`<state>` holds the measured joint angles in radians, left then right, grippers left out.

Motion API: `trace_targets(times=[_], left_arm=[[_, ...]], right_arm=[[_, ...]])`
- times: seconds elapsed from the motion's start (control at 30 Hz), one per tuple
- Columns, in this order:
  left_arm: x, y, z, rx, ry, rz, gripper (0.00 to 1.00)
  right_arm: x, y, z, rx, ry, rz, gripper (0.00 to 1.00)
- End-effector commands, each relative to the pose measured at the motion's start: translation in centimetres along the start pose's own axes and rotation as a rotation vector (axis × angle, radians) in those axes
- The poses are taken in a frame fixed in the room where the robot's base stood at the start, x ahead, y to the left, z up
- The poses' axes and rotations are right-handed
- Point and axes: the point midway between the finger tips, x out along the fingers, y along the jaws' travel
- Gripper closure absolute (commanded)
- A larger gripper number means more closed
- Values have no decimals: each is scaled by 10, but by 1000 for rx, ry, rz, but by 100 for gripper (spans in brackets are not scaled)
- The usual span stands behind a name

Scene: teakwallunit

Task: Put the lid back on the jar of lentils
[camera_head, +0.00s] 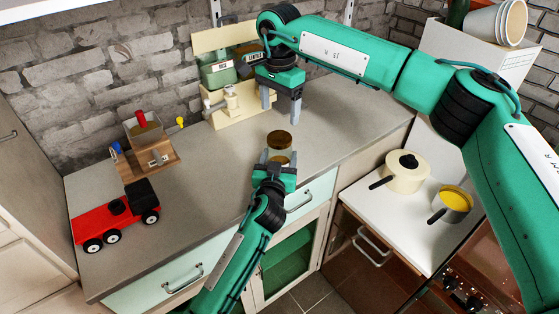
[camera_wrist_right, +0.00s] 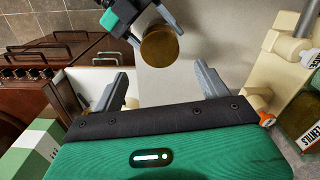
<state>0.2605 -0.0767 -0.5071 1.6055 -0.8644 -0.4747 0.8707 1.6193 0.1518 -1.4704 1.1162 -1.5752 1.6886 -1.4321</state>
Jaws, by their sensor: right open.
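I cannot tell whether that top is a lid or contents. My left gripper (camera_head: 278,158) has a finger on each side of it; whether they press on it is unclear. My right gripper (camera_head: 282,103) is open, empty and pointing down, above the counter behind that jar; its fingers also show in the right wrist view (camera_wrist_right: 163,88). A LENTILS label (camera_wrist_right: 304,130) is partly in the right wrist view.
A cream rack (camera_head: 232,115) with labelled jars, one reading RICE (camera_head: 222,75), stands against the brick wall, close to my right gripper. A wooden grinder (camera_head: 150,158) and red toy truck (camera_head: 105,218) are at left. A lidded pot (camera_head: 405,176) and saucepan (camera_head: 452,205) stand at right.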

Motion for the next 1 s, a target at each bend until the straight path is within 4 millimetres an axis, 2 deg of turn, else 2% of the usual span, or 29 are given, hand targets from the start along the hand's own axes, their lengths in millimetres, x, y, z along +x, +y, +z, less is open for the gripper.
trace_targets(times=[0.23, 0.67, 0.77, 1.0], left_arm=[[0, 0, 0, 0, -1, 0, 100], [0, 0, 0, 0, -1, 0, 100], [0, 0, 0, 0, -1, 0, 100], [0, 0, 0, 0, 0, 0, 100]], right_arm=[[0, 0, 0, -175, -1, 0, 24], [1, 0, 0, -194, -1, 0, 24], [8, 0, 0, -194, -1, 1, 24], [44, 1, 0, -193, -3, 3, 24]])
